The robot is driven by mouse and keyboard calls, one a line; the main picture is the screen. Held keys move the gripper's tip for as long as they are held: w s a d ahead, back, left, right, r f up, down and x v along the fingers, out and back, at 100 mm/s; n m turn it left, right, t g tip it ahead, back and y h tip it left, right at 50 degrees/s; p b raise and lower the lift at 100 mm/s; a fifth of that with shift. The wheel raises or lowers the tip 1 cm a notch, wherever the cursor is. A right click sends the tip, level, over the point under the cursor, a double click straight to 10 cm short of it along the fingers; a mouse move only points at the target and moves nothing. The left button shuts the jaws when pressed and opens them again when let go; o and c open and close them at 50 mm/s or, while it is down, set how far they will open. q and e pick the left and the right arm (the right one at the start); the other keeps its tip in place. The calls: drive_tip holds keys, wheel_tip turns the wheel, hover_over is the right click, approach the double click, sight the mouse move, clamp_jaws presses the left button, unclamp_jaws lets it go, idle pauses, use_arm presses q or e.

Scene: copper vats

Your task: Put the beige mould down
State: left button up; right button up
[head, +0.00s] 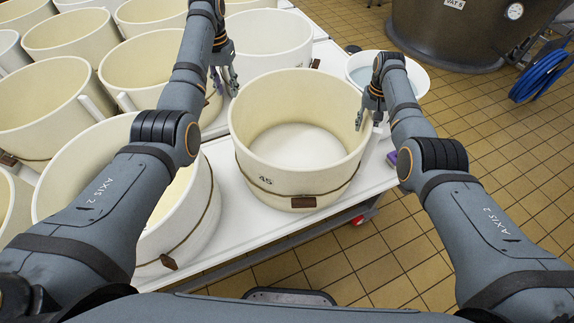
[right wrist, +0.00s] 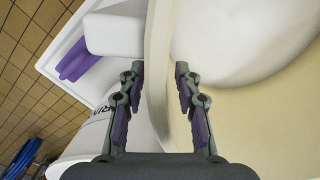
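The beige mould (head: 262,165), a round tub marked 45 with a small brown tag, stands upright near the front edge of the white table; it appears to rest on it. Its inside is empty. My left gripper (head: 224,82) is open, close to the mould's back left rim, and appears empty. My right gripper (head: 366,112) is at the right rim. In the right wrist view my right gripper (right wrist: 158,88) has its fingers apart, one on each side of the mould's wall (right wrist: 157,50), with gaps visible.
Several similar tubs (head: 40,95) crowd the left, one large tub (head: 190,228) close beside the mould. A white bucket (head: 410,75) stands behind right. A purple object (right wrist: 78,58) and white block (right wrist: 113,34) lie near the right gripper. Tiled floor (head: 495,140) is open to the right.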

wheel_tip(320, 180, up, 11)
drive_tip(key=shift+r, duration=0.1)
idle(0.5)
